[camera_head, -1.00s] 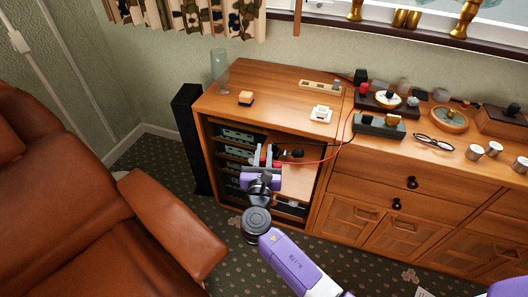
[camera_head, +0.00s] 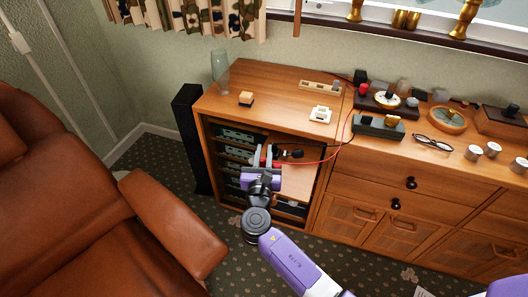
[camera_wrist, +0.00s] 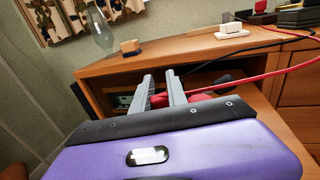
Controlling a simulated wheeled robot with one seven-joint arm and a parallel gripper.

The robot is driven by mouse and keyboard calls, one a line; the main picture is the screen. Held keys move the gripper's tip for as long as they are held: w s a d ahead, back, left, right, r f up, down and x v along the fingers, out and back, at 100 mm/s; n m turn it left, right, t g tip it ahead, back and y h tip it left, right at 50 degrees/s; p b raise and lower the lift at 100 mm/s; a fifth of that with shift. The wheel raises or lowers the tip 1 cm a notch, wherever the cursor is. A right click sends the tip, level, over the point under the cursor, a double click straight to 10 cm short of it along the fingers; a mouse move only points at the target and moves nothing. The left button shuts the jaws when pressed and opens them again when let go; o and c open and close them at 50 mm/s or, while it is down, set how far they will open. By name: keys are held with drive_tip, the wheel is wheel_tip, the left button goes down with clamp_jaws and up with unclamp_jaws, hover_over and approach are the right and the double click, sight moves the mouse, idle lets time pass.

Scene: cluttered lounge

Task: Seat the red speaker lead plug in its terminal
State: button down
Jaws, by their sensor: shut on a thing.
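My gripper (camera_head: 267,156) is at the open front of the wooden cabinet (camera_head: 240,85), its fingers pointing into the shelf space. It is shut on the red speaker lead plug (camera_head: 276,163), partly hidden by the fingers. In the wrist view the red plug (camera_wrist: 200,98) shows between and to the right of the grey fingers (camera_wrist: 162,90). Its red lead (camera_head: 318,160) runs right and up to the cabinet top. A black plug (camera_head: 296,153) is just right of my gripper. I cannot make out the red terminal; the cabinet interior is dark and partly blocked.
Grey-green equipment (camera_head: 236,134) sits on the cabinet's left shelves. A black tower speaker (camera_head: 187,135) stands left of the cabinet. A glass vase (camera_head: 220,70) and small blocks stand on top. A brown leather armchair (camera_head: 150,225) is close on the left. A drawer unit (camera_head: 400,180) adjoins on the right.

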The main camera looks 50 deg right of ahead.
sight(264, 160)
drive_tip(key=shift+f+b, duration=1.1)
drive_tip(key=shift+f, duration=0.45)
drive_tip(key=c, duration=1.2)
unclamp_jaws()
drive_tip(key=shift+c, duration=0.2)
drive_tip(key=v, duration=0.7)
drive_tip(key=shift+s+a+p, duration=0.25)
drive_tip(key=shift+a+p, duration=0.1)
drive_tip(key=shift+p, duration=0.1)
